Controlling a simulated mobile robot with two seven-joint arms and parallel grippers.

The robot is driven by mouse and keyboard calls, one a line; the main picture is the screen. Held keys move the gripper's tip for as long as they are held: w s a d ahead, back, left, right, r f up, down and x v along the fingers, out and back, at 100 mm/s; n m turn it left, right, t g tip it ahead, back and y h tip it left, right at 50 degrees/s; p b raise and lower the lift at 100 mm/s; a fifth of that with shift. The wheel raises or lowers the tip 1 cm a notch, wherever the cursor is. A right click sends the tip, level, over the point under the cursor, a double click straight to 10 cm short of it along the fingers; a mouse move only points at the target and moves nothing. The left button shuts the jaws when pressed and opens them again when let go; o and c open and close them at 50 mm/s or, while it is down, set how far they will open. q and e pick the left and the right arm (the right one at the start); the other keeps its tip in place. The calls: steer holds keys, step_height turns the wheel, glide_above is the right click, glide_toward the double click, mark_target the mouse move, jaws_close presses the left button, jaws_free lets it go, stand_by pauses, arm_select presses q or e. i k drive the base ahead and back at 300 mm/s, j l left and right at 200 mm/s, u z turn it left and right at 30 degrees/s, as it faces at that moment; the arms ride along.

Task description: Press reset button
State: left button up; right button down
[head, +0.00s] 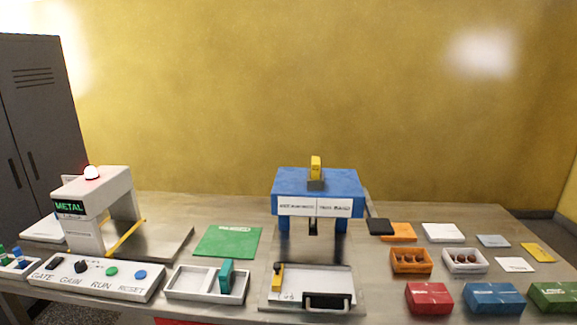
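The reset button (140,274) is a blue round button at the right end of a white control panel (93,282), above the printed word RESET. Beside it on the panel are a green button (111,271) over RUN, a black knob (80,265) over GAIN and a black control over GATE. Behind the panel stands a white arch-shaped metal detector (100,205). Its display (69,207) reads METAL in green, and a lamp (91,172) on top glows whitish red. Neither of my grippers is in view.
Right of the panel is a white divided tray (190,284) with a teal block (227,275). A blue machine (317,185) stands mid-table behind a white tray with a black handle (327,302). Several small boxes and cards fill the right side. A green mat (228,241) lies behind the divided tray.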

mark_target(141, 274)
steer(key=u, duration=1.35)
